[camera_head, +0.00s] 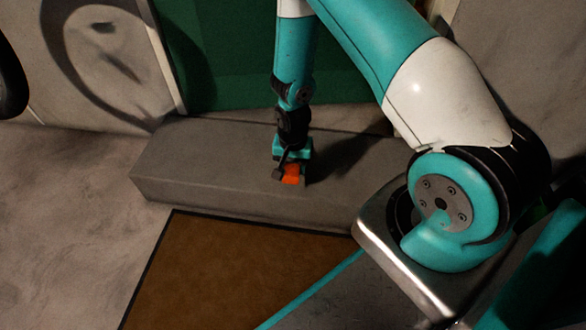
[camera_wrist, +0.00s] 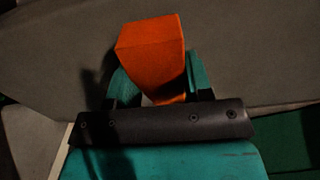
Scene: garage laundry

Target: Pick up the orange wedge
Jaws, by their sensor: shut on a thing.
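The orange wedge (camera_head: 291,174) is a small bright block at the end of my arm, over the grey step in the head view. In the wrist view the wedge (camera_wrist: 153,50) stands out beyond the dark gripper bar, between two teal fingers. My gripper (camera_head: 290,172) points down and is shut on the wedge. It also shows in the wrist view (camera_wrist: 160,85), with a finger on each side of the wedge. I cannot tell whether the wedge touches the step or is slightly above it.
The grey step (camera_head: 220,165) is otherwise bare. A green door (camera_head: 225,60) stands behind it. A brown mat (camera_head: 235,270) with a dark edge lies on the floor in front. Bare concrete floor (camera_head: 70,230) is free on the left.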

